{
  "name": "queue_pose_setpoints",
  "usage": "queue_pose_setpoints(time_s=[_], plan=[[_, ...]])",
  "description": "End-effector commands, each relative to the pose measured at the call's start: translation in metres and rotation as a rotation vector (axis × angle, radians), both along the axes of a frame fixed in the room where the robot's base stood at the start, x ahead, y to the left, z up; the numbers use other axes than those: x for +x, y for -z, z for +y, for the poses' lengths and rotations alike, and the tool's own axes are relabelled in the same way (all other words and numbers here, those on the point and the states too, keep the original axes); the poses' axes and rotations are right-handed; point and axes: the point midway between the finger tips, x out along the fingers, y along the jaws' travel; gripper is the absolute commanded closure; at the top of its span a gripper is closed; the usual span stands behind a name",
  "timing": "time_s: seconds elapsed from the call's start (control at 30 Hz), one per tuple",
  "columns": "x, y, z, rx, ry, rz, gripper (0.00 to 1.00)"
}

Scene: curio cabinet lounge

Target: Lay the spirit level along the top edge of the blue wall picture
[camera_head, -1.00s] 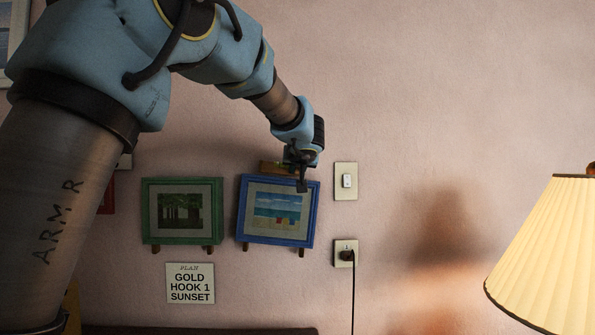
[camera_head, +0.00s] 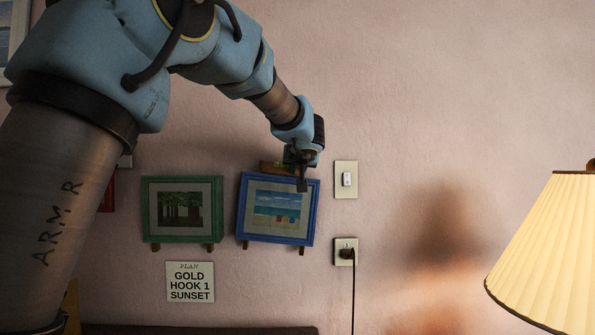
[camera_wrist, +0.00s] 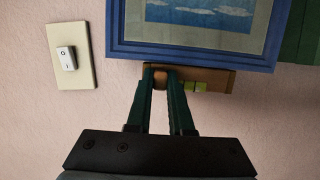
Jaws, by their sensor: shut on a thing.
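The blue wall picture (camera_head: 243,210) shows a beach scene and hangs slightly tilted, its right side lower. The brown spirit level (camera_head: 268,167) lies along its top edge, part of it hidden by my gripper (camera_head: 301,178). In the wrist view, the picture's blue frame (camera_wrist: 190,54) appears upside down, and the level (camera_wrist: 218,79) with its green vial borders its top edge. They look in contact or nearly so; I cannot tell the exact gap. My gripper (camera_wrist: 168,78) is shut on the level, towards its right end in the head view.
A green-framed picture (camera_head: 150,212) hangs to the left, above a sign (camera_head: 190,282). A light switch (camera_head: 346,180) and a socket with a plugged cord (camera_head: 345,252) are close on the right. A lamp (camera_head: 550,250) stands further right. The wall above is clear.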

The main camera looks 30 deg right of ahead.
Motion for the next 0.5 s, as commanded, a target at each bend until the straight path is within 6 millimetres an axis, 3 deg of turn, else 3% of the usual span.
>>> queue_pose_setpoints(time_s=[0.27,0.3,0.5], plan=[[0.0001,0.0024,0.0002,-0.001,0.0,-0.001,1.0],[0.0,0.0017,0.0001,-0.001,0.0,-0.001,0.77],[0.0,0.0018,0.0001,0.0,0.0,-0.001,0.55]])
